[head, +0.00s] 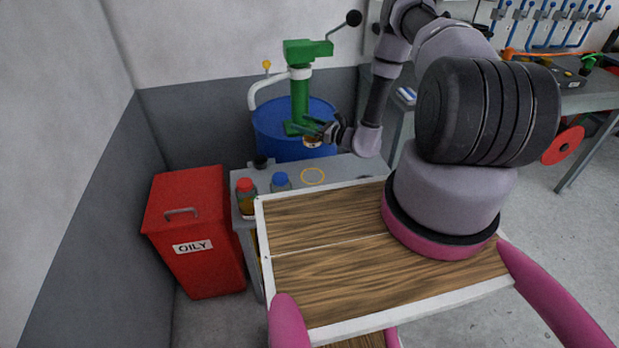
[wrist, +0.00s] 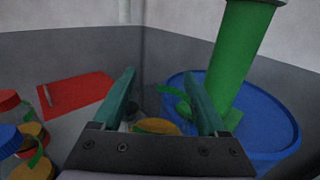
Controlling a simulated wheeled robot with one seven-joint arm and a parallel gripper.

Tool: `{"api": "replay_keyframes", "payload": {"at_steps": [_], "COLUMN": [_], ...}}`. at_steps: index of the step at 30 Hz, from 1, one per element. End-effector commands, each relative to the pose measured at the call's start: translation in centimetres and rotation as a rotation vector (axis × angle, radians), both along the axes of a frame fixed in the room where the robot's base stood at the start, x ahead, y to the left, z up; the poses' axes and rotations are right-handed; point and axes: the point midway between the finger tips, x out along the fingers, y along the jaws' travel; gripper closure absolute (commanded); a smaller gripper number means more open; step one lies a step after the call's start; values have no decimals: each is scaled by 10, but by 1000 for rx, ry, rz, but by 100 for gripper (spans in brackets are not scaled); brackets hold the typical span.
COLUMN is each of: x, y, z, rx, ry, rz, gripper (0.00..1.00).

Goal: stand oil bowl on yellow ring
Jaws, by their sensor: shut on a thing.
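The oil bowl (head: 312,142) is a small bowl with amber content. My gripper (head: 316,128) is shut on it and holds it in the air, close to the green pump. The wrist view shows the bowl (wrist: 157,126) between the two teal fingers, partly hidden by the gripper body. The yellow ring (head: 312,168) is a thin outline on the grey bench top (head: 345,169). The bowl is above and behind the ring in the head view, apart from it. Nothing stands on the ring.
A blue drum (head: 270,120) with a green pump (head: 300,98) stands behind the bench. A red-capped bottle (head: 247,204), a blue-capped bottle (head: 281,181) and a dark small item (head: 261,164) are left of the ring. A red OILY bin (head: 195,220) stands further left.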

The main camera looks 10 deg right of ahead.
Motion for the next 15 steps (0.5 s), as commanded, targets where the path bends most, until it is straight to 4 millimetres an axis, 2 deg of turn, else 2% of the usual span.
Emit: {"api": "replay_keyframes", "payload": {"at_steps": [1, 6, 12, 15], "x": [-8, -25, -27, -27], "y": [2, 9, 11, 11], "z": [-15, -43, -81, -93], "rx": [1, 1, 2, 2], "ry": [1, -1, -1, -1], "rz": [47, 149, 161, 161], "gripper": [100, 100, 100, 100]}}
